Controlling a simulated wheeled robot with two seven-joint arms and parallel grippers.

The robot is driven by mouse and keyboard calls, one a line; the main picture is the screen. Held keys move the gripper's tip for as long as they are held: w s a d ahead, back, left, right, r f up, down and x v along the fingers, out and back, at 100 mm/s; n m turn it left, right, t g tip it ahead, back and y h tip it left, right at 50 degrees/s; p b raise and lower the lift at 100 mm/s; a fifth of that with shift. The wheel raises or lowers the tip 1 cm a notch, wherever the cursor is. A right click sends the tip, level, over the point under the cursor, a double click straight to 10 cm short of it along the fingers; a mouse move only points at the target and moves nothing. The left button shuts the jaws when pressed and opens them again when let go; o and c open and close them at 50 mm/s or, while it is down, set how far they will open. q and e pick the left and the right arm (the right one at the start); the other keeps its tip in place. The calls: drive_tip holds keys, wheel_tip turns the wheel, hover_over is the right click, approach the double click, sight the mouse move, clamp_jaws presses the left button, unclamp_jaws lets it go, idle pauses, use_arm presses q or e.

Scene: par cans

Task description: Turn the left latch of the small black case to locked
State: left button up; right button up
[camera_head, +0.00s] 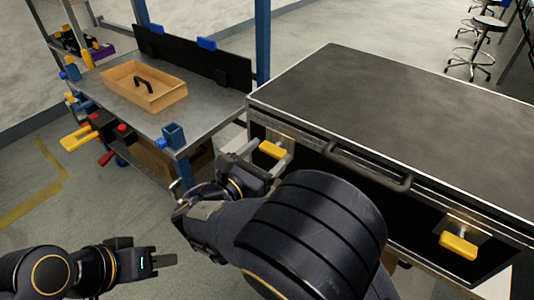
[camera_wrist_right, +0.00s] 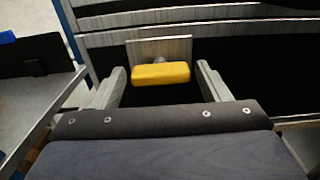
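The black case (camera_head: 400,95) has a silver-edged lid and a handle (camera_head: 367,165) on its front. Its left latch is a yellow knob (camera_head: 272,149) on a metal plate, and it also shows in the right wrist view (camera_wrist_right: 160,74), lying nearly level. My right gripper (camera_head: 262,160) is open, with one finger on each side of this latch; in the wrist view (camera_wrist_right: 160,85) gaps show on both sides. The right latch (camera_head: 459,246) is yellow too, at the lower right. My left gripper (camera_head: 166,260) is low at the left, away from the case; its finger gap is not clear.
A metal workbench (camera_head: 205,115) stands left of the case, with a wooden tray (camera_head: 128,97) and blue and red clamps on its edge. A blue post (camera_head: 262,40) rises behind. Stools (camera_head: 488,25) stand far right. Open floor lies at lower left.

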drive_tip(key=c, duration=0.7)
drive_tip(key=shift+m, duration=0.3)
drive_tip(key=m, duration=0.3)
drive_tip(key=shift+f+m+b, duration=0.1)
drive_tip(key=shift+m+b, duration=0.2)
drive_tip(key=shift+b, duration=0.1)
drive_tip(key=m+b, duration=0.1)
drive_tip(key=m, duration=0.2)
drive_tip(key=shift+s+d+f+m+b, duration=0.1)
drive_tip(key=shift+m+b, duration=0.2)
drive_tip(key=shift+f+m+b, duration=0.1)
drive_tip(key=shift+m+b, duration=3.7)
drive_tip(key=shift+m, duration=1.3)
